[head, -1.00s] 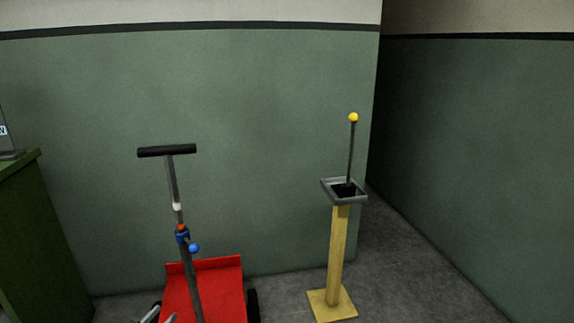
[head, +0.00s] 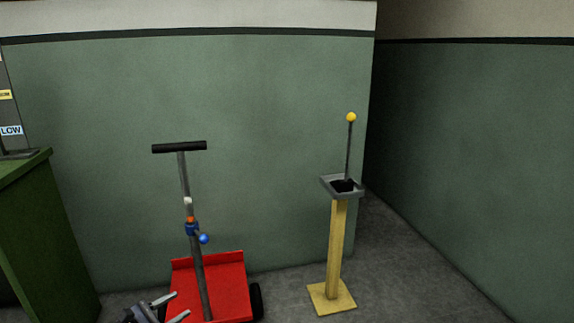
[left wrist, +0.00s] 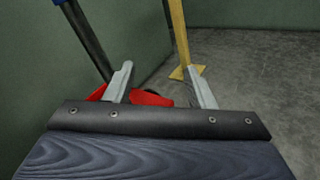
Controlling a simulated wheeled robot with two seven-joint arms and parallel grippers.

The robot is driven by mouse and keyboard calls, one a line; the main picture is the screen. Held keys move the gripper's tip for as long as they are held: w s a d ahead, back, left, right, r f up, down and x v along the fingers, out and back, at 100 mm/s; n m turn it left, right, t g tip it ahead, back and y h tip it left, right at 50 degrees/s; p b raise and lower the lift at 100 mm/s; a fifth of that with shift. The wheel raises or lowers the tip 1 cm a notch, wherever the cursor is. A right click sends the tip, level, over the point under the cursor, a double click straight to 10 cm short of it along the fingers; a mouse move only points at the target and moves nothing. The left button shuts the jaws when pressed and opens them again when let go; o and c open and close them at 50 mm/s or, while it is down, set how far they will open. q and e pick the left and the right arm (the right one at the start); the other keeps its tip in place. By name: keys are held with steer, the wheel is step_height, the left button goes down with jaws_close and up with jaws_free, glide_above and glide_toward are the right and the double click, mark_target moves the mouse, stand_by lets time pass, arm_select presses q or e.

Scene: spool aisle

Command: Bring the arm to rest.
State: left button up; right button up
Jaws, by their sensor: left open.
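My left gripper (head: 170,307) shows at the bottom of the head view, low in front of the red cart. Its two fingers are apart with nothing between them. In the left wrist view the fingers of the same gripper (left wrist: 162,85) are spread, with the red cart (left wrist: 150,98) and floor beyond them. My right gripper is in neither view.
The red cart (head: 225,275) has a dark pole with a black T-handle (head: 180,147) and a blue knob (head: 204,239). A yellow post (head: 337,250) carries a grey box with a yellow-knobbed lever (head: 350,118). A green cabinet (head: 45,235) stands left. Floor at right is clear.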

arm_select(q)
steer(key=s+d+r+m+g, duration=0.7)
steer(key=s+d+r+m, duration=0.4)
steer(key=s+r+m, duration=0.15)
steer(key=s+r+m+y, duration=0.2)
steer(key=s+m+y, duration=0.65)
steer(key=s, duration=1.45)
step_height(320, 180, up, 32)
steer(key=a+m+h+p, duration=0.1)
steer(key=p, duration=3.1)
steer(key=shift+r+m+p, duration=0.2)
steer(key=shift+m+p, duration=0.1)
